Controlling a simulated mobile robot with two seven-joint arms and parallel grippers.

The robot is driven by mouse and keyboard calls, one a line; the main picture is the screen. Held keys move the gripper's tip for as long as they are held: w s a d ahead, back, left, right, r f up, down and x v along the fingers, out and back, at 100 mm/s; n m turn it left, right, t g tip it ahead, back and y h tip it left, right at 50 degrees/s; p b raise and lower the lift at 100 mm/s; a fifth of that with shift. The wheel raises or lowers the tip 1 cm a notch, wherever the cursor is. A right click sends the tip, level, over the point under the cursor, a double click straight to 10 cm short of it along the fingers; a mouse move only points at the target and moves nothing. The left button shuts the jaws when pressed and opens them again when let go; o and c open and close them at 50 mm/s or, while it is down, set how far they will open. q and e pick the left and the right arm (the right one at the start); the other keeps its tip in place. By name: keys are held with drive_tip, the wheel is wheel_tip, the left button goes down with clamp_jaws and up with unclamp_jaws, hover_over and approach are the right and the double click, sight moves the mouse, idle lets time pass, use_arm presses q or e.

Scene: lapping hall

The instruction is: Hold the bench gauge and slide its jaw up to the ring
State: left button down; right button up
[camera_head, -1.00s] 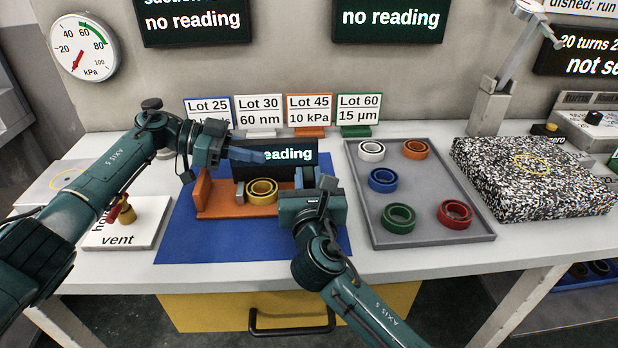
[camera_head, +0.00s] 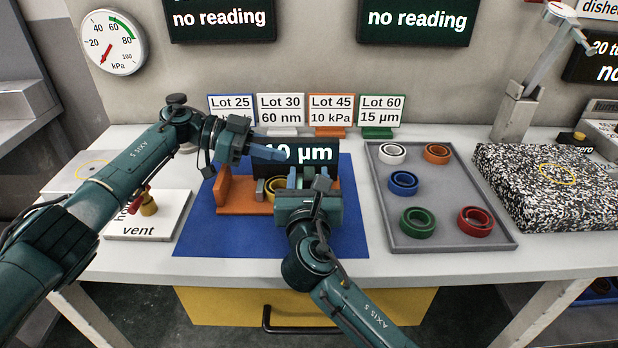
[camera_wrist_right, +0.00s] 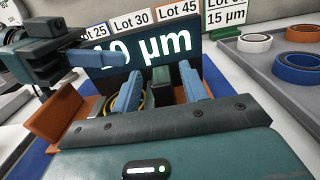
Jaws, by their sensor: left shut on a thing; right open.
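The bench gauge has an orange base (camera_head: 235,195) on a blue mat and a dark display (camera_head: 325,153) behind. The display shows "10 µm", its left part covered by my left finger. The yellow ring (camera_head: 273,189) sits in the gauge, partly hidden by my right gripper; a sliver shows in the right wrist view (camera_wrist_right: 142,99). My left gripper (camera_head: 268,154) is shut on the gauge at the display's upper left. My right gripper (camera_head: 308,182) is open over the gauge's right part, beside the ring. The sliding jaw is mostly hidden between its fingers (camera_wrist_right: 160,90).
A grey tray (camera_head: 450,241) on the right holds white, orange, blue, green and red rings. A speckled slab (camera_head: 550,190) stands beyond it. Lot cards (camera_head: 330,108) stand behind the gauge. A vent plate (camera_head: 165,222) lies left of the blue mat (camera_head: 215,235).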

drive_tip(key=shift+s, duration=0.15)
drive_tip(key=s, duration=0.7)
drive_tip(key=shift+s, duration=0.15)
idle(0.6)
use_arm(q)
drive_tip(key=c, duration=1.2)
unclamp_jaws()
